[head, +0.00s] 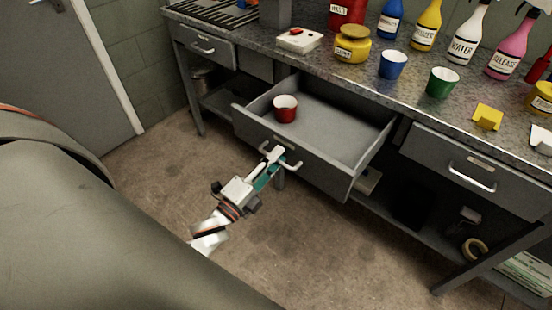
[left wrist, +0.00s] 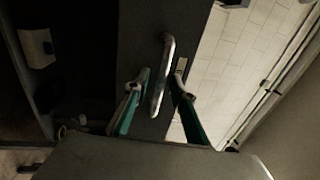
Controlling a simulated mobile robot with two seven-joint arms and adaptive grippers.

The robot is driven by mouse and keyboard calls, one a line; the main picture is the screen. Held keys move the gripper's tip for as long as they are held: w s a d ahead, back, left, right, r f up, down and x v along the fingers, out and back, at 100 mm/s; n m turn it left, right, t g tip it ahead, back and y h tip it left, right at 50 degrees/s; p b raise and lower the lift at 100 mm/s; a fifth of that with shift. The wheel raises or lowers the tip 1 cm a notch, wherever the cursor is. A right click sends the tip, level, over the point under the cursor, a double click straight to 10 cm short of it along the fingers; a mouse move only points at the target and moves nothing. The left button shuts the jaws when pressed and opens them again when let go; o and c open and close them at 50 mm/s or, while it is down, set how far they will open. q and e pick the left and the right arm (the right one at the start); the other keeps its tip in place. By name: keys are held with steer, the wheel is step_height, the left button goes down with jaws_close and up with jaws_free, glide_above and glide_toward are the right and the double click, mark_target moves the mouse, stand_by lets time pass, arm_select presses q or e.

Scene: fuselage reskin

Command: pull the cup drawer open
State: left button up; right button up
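The cup drawer (head: 335,133) is grey and stands pulled out from under the workbench. A red cup (head: 285,108) sits inside it toward the left; the rest of the drawer is empty. Its bar handle (head: 293,166) is on the front panel and also shows in the left wrist view (left wrist: 163,75). My left gripper (head: 273,158) is at the handle. In the left wrist view its two fingers (left wrist: 161,78) stand on either side of the bar, with gaps visible, so it looks open around the handle. My right gripper is not in view.
The bench top (head: 310,62) holds a blue cup (head: 393,65), a green cup (head: 442,82), a yellow jar (head: 352,45) and several bottles. Closed drawers flank the open one, left (head: 203,46) and right (head: 475,172). The floor (head: 290,240) in front is clear.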

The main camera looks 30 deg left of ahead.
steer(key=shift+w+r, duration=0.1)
arm_select(q)
steer(key=v, duration=1.2)
stand_by(0.4)
steer(key=s+d+f+n+g+p, duration=0.1)
steer(key=s+d+f+n+g, duration=0.1)
steer(key=d+f+n+g, duration=0.2)
steer(key=s+d+f+n+g+p, duration=0.1)
steer(key=d+f+n+g, duration=0.4)
steer(key=f+n, duration=0.6)
steer(key=shift+s+d+f+n+g, duration=0.3)
steer(key=shift+s+f, duration=0.25)
steer(key=shift+s, duration=0.3)
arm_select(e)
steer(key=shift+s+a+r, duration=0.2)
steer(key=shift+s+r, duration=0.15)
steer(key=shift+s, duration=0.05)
